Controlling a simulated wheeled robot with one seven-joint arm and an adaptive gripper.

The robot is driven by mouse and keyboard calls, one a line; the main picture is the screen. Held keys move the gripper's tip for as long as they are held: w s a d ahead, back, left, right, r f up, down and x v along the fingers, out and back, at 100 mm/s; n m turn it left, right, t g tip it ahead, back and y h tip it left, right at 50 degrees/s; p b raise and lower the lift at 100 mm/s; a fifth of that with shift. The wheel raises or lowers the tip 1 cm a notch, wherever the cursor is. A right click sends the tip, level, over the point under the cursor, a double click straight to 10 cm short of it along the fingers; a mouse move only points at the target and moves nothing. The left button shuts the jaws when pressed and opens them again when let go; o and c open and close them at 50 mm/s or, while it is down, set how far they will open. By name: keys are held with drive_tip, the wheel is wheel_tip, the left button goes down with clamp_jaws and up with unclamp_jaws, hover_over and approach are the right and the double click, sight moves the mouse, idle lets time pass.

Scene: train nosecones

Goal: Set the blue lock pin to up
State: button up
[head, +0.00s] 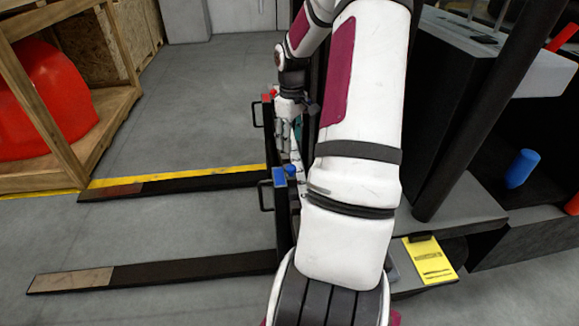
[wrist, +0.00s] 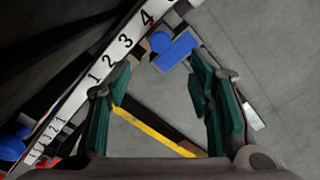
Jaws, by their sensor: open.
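The blue lock pin (head: 291,171) shows as a small round blue knob beside a blue plate (head: 279,177) on the near fork carriage, left of my arm in the head view. In the wrist view the round blue knob (wrist: 161,42) and the blue rectangular plate (wrist: 177,52) lie just beyond my fingertips, beside a white numbered scale (wrist: 124,42). My gripper (wrist: 160,78) is open, with two teal fingers apart and nothing between them. I cannot tell from these views which position the pin is in. My arm hides part of the carriage in the head view.
Two dark forks (head: 195,268) extend left over the grey floor. A red part (head: 268,98) sits on the far fork carriage. A wooden crate (head: 110,105) holds a red nosecone (head: 45,95). A yellow clipboard (head: 429,262) and a blue cylinder (head: 522,168) are at right.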

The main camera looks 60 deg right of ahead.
sight(291, 167)
wheel_tip(291, 167, down, 10)
drive_tip(key=b, duration=0.3)
drive_tip(key=shift+f, duration=0.1)
clamp_jaws()
